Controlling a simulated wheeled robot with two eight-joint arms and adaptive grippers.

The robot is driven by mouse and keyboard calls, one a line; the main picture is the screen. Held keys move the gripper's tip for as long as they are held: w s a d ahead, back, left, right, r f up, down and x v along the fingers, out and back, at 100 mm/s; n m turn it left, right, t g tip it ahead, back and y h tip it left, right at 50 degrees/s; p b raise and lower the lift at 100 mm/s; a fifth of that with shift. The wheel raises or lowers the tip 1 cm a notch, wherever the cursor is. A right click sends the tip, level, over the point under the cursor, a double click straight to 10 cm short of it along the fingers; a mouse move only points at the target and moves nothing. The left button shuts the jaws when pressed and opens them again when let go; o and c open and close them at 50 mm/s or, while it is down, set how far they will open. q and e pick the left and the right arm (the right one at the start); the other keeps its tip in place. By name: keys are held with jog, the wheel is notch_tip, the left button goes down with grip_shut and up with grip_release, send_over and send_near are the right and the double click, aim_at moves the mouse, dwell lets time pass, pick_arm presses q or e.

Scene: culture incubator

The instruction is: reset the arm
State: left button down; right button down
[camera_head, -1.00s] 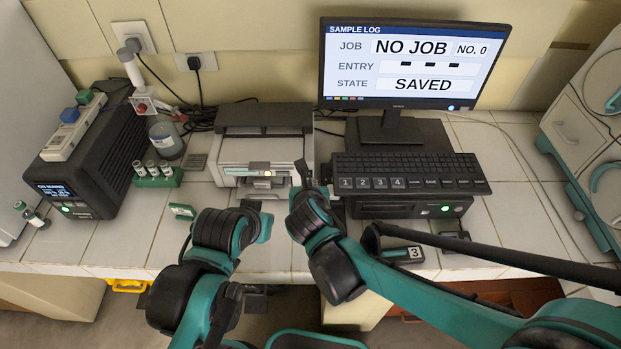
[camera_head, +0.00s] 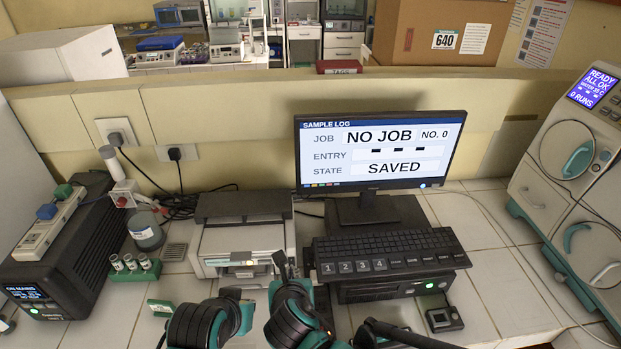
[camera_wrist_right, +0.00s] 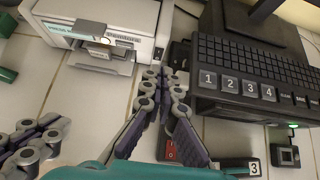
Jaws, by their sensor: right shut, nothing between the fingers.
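My right gripper (camera_head: 283,265) points toward the bench between the printer and the keyboard. In the right wrist view its two fingers (camera_wrist_right: 163,82) lie together at the tips with nothing between them. My left gripper (camera_head: 233,298) is at the bottom of the head view, in front of the printer and left of the right gripper. Its grey and purple fingers show at the left edge of the right wrist view (camera_wrist_right: 35,142), but whether they are open or shut is unclear. Most of both arms is below the head view.
The printer (camera_head: 243,238) and the keyboard (camera_head: 385,250) flank the right gripper closely. A monitor (camera_head: 380,150) stands behind. A green vial rack (camera_head: 135,272) and black power unit (camera_head: 70,250) are left. A small black device (camera_head: 440,315) lies right, beside clear tiles.

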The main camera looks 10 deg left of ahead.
jog(key=s+d+n+g, duration=0.1)
jog(key=s+d+n, duration=0.2)
jog(key=d+n, duration=0.6)
jog(key=s+d+n+g+h, duration=0.1)
jog(key=s+d+n, duration=0.2)
jog(key=d+n, duration=0.6)
jog(key=s+d+f+n+g+h+b, duration=0.1)
jog(key=s+d+n, duration=0.1)
jog(key=d+n, duration=0.7)
jog(key=n, duration=0.6)
jog(key=shift+s+d+n, duration=0.2)
jog(key=shift+s+n, duration=0.2)
